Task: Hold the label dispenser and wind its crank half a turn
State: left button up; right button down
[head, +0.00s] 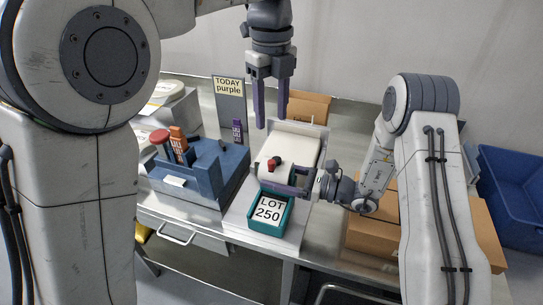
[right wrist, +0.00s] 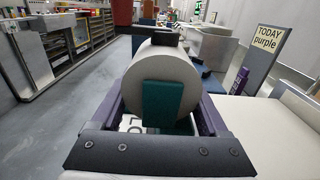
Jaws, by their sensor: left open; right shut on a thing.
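The label dispenser (head: 268,208) is a teal box marked LOT 250 with a pale roll behind it, on a white board at the table's front. A red crank knob (head: 271,167) stands at the roll's left side. My right gripper (head: 289,182) comes from the right and is shut on the dispenser. In the right wrist view its purple fingers flank the pale roll (right wrist: 163,77) and a teal upright (right wrist: 162,104); the exact contact is hidden. My left gripper (head: 270,117) is open and empty, pointing down above and behind the dispenser, apart from the knob.
A blue rack (head: 205,172) with red-topped and orange items stands left of the dispenser. A TODAY purple sign (head: 229,97) and a purple item (head: 237,132) stand behind it. Cardboard boxes (head: 372,236) lie right, under my right arm. A blue bin (head: 517,190) is far right.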

aim_at(271, 161)
pick_arm(q)
notch_tip(271, 161, down, 12)
jog(key=shift+r, duration=0.1)
dwell(0.5)
grip_shut()
